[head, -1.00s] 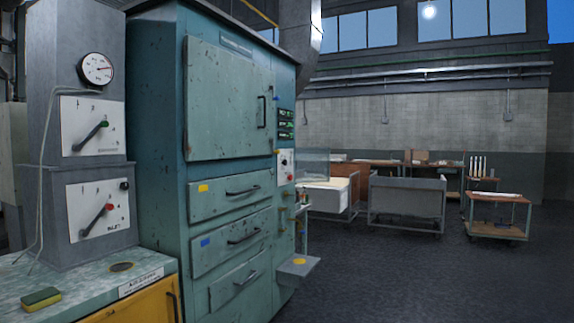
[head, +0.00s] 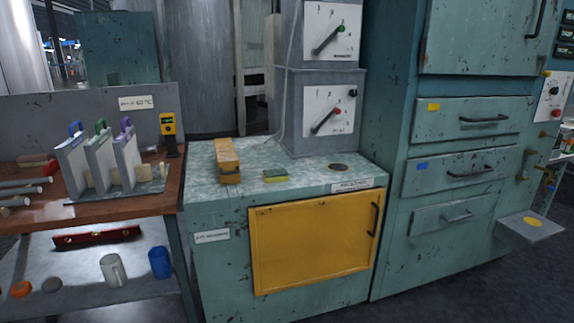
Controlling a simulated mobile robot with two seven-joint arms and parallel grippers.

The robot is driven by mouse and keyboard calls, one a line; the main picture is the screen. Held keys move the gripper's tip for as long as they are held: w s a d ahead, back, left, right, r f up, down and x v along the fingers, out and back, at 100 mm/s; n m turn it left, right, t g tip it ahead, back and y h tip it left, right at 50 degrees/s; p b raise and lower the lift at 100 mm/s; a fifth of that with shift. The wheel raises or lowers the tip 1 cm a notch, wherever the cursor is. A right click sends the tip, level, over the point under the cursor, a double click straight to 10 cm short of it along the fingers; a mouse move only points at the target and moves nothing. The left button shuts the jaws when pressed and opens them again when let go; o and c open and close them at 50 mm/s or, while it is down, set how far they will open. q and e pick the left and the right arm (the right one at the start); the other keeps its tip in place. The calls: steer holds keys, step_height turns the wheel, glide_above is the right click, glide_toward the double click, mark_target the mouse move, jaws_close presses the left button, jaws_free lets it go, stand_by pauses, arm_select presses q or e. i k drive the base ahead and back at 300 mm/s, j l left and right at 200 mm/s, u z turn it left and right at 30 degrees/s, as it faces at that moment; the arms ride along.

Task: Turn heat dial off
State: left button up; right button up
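Two dial plates show on the grey control column in the head view. I cannot tell which one is the heat dial. Neither of my grippers is in view.
The column stands on a speckled counter (head: 205,187) with a sponge (head: 275,176) and a wooden block (head: 227,160). A yellow door (head: 315,243) is below. A teal cabinet (head: 395,200) stands right, with a low shelf (head: 528,228) sticking out. A wooden bench (head: 100,208) stands left.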

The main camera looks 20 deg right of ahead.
mark_target(554, 91)
steer(key=l, duration=0.85)
steer(key=l+z, duration=0.1)
steer(key=l, duration=0.8)
steer(key=i+l, duration=0.1)
steer(key=l, duration=0.75)
steer(key=l+z, duration=0.1)
steer(key=l, duration=0.8)
steer(key=i+l, duration=0.1)
steer(key=l, duration=1.2)
steer(key=i+l+z, duration=0.1)
steer(key=l, duration=0.3)
steer(key=i+l, duration=0.1)
steer(key=l, duration=0.3)
steer(key=i+l+z, duration=0.1)
steer(key=l, duration=0.35)
steer(key=i+l, duration=0.1)
steer(key=l, duration=0.3)
